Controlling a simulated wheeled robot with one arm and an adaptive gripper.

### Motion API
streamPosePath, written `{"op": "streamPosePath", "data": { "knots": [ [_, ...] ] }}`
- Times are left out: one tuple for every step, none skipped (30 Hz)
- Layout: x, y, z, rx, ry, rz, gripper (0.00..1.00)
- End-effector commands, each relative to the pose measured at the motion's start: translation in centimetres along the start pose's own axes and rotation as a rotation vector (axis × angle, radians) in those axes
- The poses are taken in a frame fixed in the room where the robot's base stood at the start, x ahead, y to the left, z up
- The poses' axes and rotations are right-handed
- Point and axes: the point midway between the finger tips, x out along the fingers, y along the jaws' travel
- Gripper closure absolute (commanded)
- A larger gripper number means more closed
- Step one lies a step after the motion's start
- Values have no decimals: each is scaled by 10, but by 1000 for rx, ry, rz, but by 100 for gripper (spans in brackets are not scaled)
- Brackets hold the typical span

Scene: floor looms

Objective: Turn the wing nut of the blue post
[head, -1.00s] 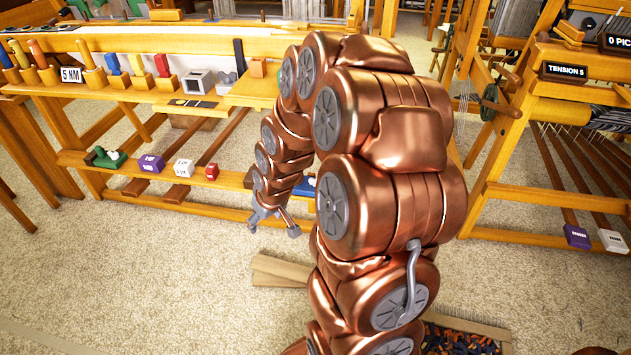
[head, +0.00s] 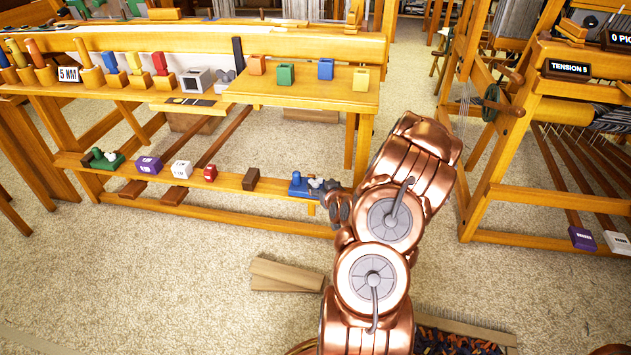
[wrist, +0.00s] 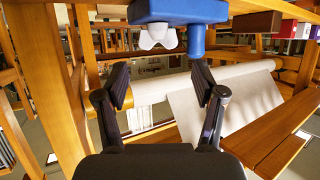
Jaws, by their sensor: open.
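The blue post (head: 300,187) stands on the lower shelf of the wooden loom, near its right end, with a pale wing nut (head: 316,183) on its right side. In the wrist view the blue post (wrist: 196,40) and its blue base (wrist: 180,9) are at the top, with the white wing nut (wrist: 157,37) left of the post. My gripper (wrist: 160,80) is open and empty, its fingers pointing toward the wing nut, which is just beyond the fingertips and not between them. In the head view my gripper is partly hidden by my arm, close to the right of the post.
The shelf (head: 222,178) also holds a brown block (head: 251,179), a red block (head: 210,172), a white block (head: 181,169), a purple block (head: 149,164) and a green post (head: 106,159). A bench above carries several coloured blocks. Planks (head: 287,274) lie on the carpet.

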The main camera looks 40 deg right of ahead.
Motion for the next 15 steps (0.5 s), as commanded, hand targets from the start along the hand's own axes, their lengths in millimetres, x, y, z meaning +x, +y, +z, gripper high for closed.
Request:
{"op": "streamPosePath", "data": {
  "knots": [
    [2,2,1,1,4,3,31],
    [3,2,0,1,6,4,31],
    [6,2,0,0,8,4,31],
    [9,2,0,0,9,4,31],
    [12,2,0,-1,9,4,31],
    [16,2,0,-2,10,4,31],
    [20,2,0,-3,9,3,31],
    [24,2,0,-3,8,3,31],
    [29,1,1,-3,5,2,31],
    [33,0,2,-2,4,1,31],
    [37,1,2,-1,5,2,31],
    [43,1,2,-1,5,2,31],
    [47,1,1,-2,7,3,31],
    [50,2,1,-2,7,3,31],
    [55,1,1,-2,6,3,31]
  ]
}}
